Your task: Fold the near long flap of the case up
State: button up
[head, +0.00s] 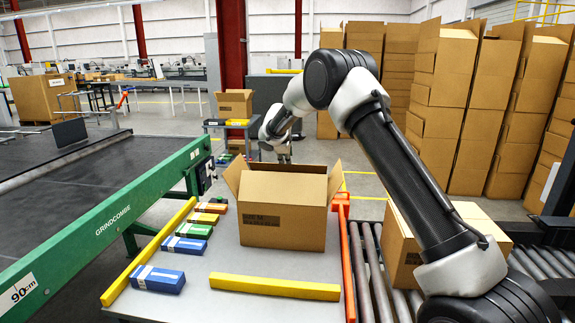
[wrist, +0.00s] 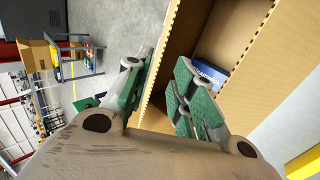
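The brown cardboard case (head: 283,226) stands open-topped on the grey table. Its left short flap (head: 234,177) and right short flap (head: 335,181) stick up and outward. In the head view I cannot clearly tell the near long flap from the front wall. My gripper (head: 284,157) is at the far side of the case, above its top edge. In the wrist view my gripper (wrist: 165,95) is open. A cardboard edge lies between its green-padded fingers, with one finger outside and one over the inside. A blue item (wrist: 211,76) shows inside the case.
Blue, green and orange small boxes (head: 184,245) line the table's left side by a yellow rail (head: 150,255). Another yellow bar (head: 275,287) lies in front. An orange rail (head: 346,255) and roller conveyor (head: 375,275) are at right, with another carton (head: 400,255).

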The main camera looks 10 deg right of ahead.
send_near(288, 171)
jog(key=x, duration=0.4)
jog(key=shift+w+f, duration=0.15)
jog(key=shift+w, duration=0.05)
jog(key=shift+c, duration=0.2)
grip_shut()
jog(key=shift+d, duration=0.1)
